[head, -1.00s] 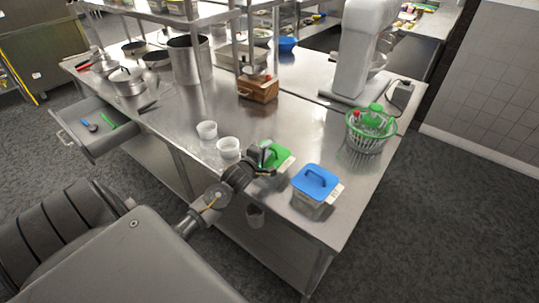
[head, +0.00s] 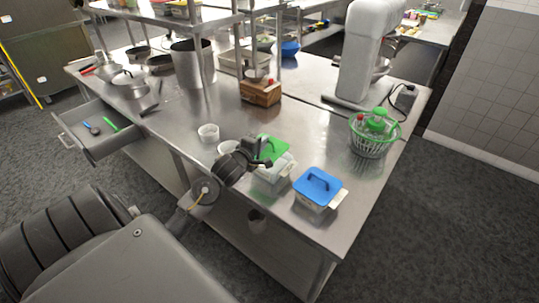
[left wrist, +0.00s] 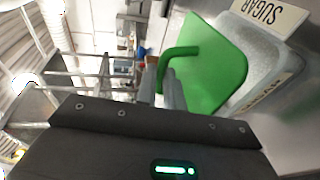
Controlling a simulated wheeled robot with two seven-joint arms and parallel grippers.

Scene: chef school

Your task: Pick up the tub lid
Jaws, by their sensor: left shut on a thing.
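The green tub lid (head: 272,147) is off its clear tub (head: 272,182), held just above and behind it and tilted. My left gripper (head: 263,160) is shut on the lid's handle. In the left wrist view the lid (left wrist: 222,75) hangs from the fingers (left wrist: 168,88) by its green loop handle. The tub (left wrist: 262,45) beside it there is uncovered and bears a SUGAR label. A second tub with a blue lid (head: 318,183) stands to the right on the counter. My right gripper is not in view.
A wooden box (head: 261,92) and a white mixer (head: 360,50) are farther back. An open drawer (head: 85,137) juts out at left.

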